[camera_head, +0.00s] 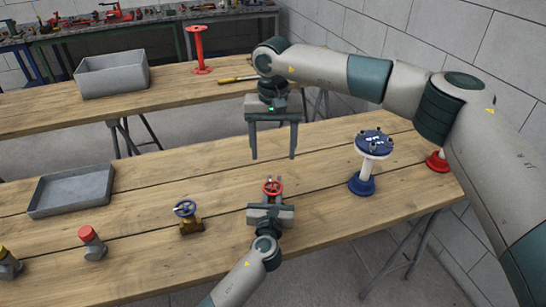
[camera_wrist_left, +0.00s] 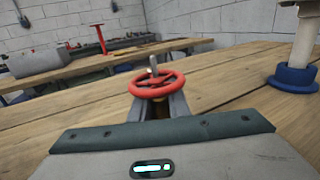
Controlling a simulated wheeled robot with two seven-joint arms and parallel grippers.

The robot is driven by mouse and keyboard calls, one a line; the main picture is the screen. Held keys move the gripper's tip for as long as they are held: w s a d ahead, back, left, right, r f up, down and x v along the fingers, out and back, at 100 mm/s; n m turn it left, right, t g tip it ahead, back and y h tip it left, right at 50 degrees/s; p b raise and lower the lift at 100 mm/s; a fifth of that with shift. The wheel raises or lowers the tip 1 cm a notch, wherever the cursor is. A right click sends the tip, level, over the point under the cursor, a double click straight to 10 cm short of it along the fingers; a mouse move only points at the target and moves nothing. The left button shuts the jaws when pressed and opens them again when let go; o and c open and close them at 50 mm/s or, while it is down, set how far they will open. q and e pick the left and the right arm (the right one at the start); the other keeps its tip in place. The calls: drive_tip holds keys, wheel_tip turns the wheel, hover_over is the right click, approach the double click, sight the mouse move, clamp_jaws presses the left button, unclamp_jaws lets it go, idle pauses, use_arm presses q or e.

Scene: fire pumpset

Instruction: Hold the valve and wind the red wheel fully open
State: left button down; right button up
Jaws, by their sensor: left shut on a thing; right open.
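The red wheel (camera_head: 272,187) sits on top of a valve at the front middle of the near table; it also shows in the left wrist view (camera_wrist_left: 140,91), with a small upright handle on its rim. My left gripper (camera_head: 272,198) reaches in from the front and is shut on the valve below the wheel. The valve body is mostly hidden by the fingers. My right gripper (camera_head: 273,155) is open and empty, its two fingers pointing down. In the head view it appears beyond the red wheel, apart from it.
A blue-wheeled valve (camera_head: 186,216) stands left of the red one. A blue-and-white stand (camera_head: 362,184) is to the right, with a red-based piece (camera_head: 438,162) beyond. A grey tray (camera_head: 71,190) lies at the left. A red-capped fitting (camera_head: 92,242) stands at front left.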

use_arm(q)
drive_tip(key=c, duration=1.6)
unclamp_jaws()
drive_tip(key=s, duration=0.8)
drive_tip(key=s+a, duration=0.1)
drive_tip(key=s, duration=0.3)
drive_tip(key=shift+f, duration=0.1)
